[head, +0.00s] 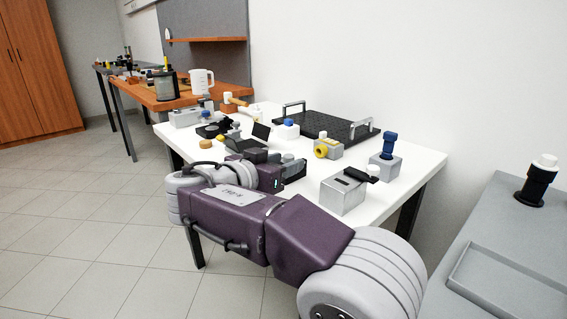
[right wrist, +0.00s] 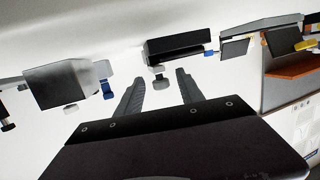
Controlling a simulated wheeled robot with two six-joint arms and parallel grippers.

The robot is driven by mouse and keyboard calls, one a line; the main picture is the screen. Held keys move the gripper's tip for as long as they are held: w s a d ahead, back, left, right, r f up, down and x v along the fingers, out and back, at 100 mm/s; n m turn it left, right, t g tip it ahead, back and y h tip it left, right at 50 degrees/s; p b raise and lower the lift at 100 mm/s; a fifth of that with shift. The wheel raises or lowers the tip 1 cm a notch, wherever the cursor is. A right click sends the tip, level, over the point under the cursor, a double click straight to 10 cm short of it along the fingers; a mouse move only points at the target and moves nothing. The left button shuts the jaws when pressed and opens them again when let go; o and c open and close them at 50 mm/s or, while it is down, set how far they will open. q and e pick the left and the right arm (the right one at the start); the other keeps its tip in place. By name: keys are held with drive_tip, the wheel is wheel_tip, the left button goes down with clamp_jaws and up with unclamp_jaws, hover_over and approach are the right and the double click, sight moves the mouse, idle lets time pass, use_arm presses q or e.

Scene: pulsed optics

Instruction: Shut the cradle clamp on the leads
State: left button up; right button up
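I cannot tell for sure which fixture is the cradle clamp. A dark fixture with a raised black flap (head: 261,131) stands on the white table, left of the middle, and may be it. No leads can be made out. My right gripper (right wrist: 158,82) is open in the right wrist view, with nothing between its two dark fingers. A long black block (right wrist: 185,46) with a small grey knob lies beyond the fingertips, apart from them. In the head view my right arm reaches along the table's front edge; its fingers are hidden or unclear there. My left gripper is not in view.
The white table (head: 412,175) also holds a silver box (head: 343,194), a blue-knobbed block (head: 387,160), a yellow-ringed block (head: 326,149) and a black board with handles (head: 325,125). A grey bench (head: 480,235) is at the right. A wooden bench (head: 142,95) stands farther left.

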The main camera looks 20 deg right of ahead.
drive_tip(key=shift+a, duration=0.1)
drive_tip(key=p+v, duration=0.1)
drive_tip(key=v, duration=0.3)
drive_tip(key=p+v, duration=0.2)
drive_tip(key=v, duration=0.2)
drive_tip(key=shift+r, duration=0.2)
drive_tip(key=shift+s+a, duration=0.25)
drive_tip(key=shift+a, duration=0.15)
drive_tip(key=shift+f, duration=0.1)
